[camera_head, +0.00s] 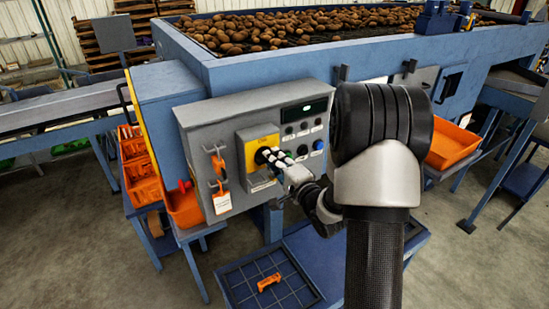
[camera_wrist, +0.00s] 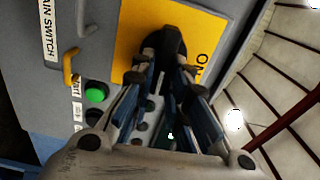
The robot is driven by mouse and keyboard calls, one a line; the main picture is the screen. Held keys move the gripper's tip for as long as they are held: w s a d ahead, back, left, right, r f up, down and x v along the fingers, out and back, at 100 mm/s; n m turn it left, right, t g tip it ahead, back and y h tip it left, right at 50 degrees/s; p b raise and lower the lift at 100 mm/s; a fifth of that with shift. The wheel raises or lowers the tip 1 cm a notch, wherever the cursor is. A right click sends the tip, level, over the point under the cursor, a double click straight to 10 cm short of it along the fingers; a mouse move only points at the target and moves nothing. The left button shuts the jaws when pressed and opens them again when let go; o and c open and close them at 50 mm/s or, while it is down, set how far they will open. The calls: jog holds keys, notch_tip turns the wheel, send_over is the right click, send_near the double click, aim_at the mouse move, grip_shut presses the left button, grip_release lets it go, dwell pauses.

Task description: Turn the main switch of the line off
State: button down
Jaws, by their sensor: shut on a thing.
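The main switch is a black rotary handle (camera_wrist: 163,48) on a yellow plate (camera_wrist: 212,30) on the front of the grey control box. In the head view the yellow plate (camera_head: 258,140) is at the box's middle, and my gripper hides most of the handle. My gripper (camera_head: 272,156) reaches the plate from the right. In the wrist view its two fingers (camera_wrist: 163,75) are shut on the handle, one on each side. The word "ON" stands on the plate near the handle. Any "OFF" mark is hidden or cannot be read.
The grey control box (camera_head: 200,125) also carries buttons and a dark display (camera_head: 304,110). An orange padlock (camera_head: 218,162) and tag (camera_head: 222,203) hang left of the plate. A green button (camera_wrist: 96,95) sits near my fingers. An orange clip-like piece (camera_head: 269,282) lies on the blue tray below.

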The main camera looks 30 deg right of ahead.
jog(key=shift+m, duration=0.4)
jog(key=c, duration=1.6)
grip_release()
jog(key=shift+o, duration=0.2)
jog(key=shift+s, duration=0.1)
jog(key=s, duration=1.1)
jog(key=shift+s+d, duration=0.2)
jog(key=shift+s, duration=0.2)
